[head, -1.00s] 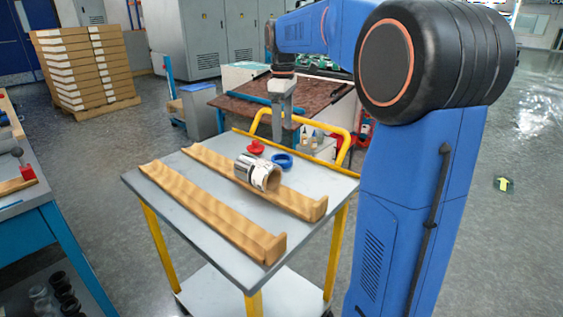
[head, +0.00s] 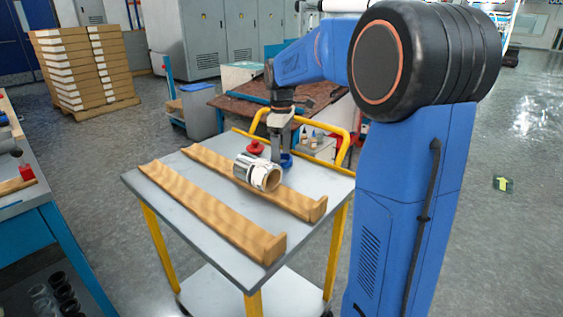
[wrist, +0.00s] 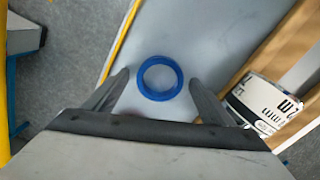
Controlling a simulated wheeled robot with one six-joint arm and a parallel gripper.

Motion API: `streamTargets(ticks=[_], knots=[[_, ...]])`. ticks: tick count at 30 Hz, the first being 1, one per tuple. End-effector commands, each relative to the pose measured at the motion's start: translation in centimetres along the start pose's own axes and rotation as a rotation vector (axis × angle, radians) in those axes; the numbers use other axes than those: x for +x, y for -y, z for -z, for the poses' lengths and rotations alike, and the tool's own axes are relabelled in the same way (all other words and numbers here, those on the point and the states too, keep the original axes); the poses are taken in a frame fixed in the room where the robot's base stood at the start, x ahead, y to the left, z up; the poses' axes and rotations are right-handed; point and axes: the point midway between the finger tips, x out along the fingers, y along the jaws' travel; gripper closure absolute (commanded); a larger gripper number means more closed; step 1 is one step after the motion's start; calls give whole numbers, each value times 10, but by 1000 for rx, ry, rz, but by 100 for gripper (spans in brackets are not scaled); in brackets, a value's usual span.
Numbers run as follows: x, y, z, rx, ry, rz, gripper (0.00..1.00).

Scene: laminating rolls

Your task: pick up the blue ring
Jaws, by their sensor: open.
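The blue ring (wrist: 142,82) lies flat on the grey cart top (wrist: 210,50). In the wrist view it sits between the two open fingers of my gripper (wrist: 159,92), apart from both, slightly ahead of their tips. In the head view my gripper (head: 281,155) points down at the ring (head: 287,160), partly covering it. Nothing is held in the gripper. How high the fingertips are above the cart top is hard to tell.
The cart has a yellow handle (head: 343,150) at the back edge.

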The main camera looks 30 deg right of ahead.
Motion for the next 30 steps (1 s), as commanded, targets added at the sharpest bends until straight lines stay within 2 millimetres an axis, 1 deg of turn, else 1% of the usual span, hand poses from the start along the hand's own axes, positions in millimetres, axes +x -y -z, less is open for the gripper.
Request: streamTargets(ticks=[4,5,6,8,9,10,11,18,22,26,30], knots=[[0,0,0,0,0,0,23],[0,0,0,0,0,0,25],[0,0,0,0,0,0,35],[0,0,0,0,0,0,49],[0,0,0,0,0,0,58],[0,0,0,0,0,0,66],[0,0,0,0,0,0,69],[-1,0,0,0,0,0,69],[-8,0,0,0,-1,-2,69],[-28,-1,0,0,-2,-3,69],[-54,-1,0,0,-2,-3,69]])
